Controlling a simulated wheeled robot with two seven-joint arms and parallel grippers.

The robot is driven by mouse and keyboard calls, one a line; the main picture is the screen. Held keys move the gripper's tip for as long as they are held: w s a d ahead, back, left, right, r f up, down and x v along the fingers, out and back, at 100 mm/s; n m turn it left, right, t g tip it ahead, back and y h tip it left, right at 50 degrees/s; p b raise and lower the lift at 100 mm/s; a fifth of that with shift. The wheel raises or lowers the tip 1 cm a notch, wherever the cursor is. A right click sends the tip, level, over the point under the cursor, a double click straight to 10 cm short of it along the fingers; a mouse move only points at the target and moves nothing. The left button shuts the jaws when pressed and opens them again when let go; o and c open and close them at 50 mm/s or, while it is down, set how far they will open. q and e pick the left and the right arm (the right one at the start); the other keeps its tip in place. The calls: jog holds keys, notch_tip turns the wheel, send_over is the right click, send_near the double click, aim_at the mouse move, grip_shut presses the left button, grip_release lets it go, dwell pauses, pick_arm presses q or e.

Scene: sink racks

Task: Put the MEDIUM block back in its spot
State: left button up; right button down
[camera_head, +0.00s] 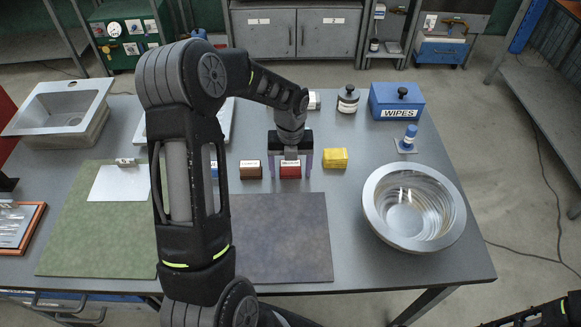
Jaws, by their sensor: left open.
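A row of small labelled blocks stands on the grey table: a brown block (250,170), a red block (290,170) and a yellow block (335,159). A blue block (214,170) is mostly hidden behind my left arm. The labels are too small to read, so I cannot tell which is the MEDIUM one. My left gripper (291,172) is open, pointing down, with one finger on each side of the red block. I cannot tell whether the fingers touch it. My right gripper is out of view; only part of my right arm shows at the bottom right corner.
A steel bowl (382,200) stands to the right. A blue wipes box (397,102), a jar (347,100) and a small blue bottle (410,137) are behind it. A dark mat (280,240) lies clear in front; a green mat (90,235) lies left.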

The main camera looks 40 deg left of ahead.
aim_at(290, 164)
pick_arm(q)
jog(key=shift+r, duration=0.1)
notch_tip(290, 164, up, 8)
jog(key=p, duration=0.5)
jog(key=shift+p, duration=0.4)
notch_tip(290, 164, up, 3)
jog(key=shift+r, duration=0.6)
jog(key=shift+f, duration=0.1)
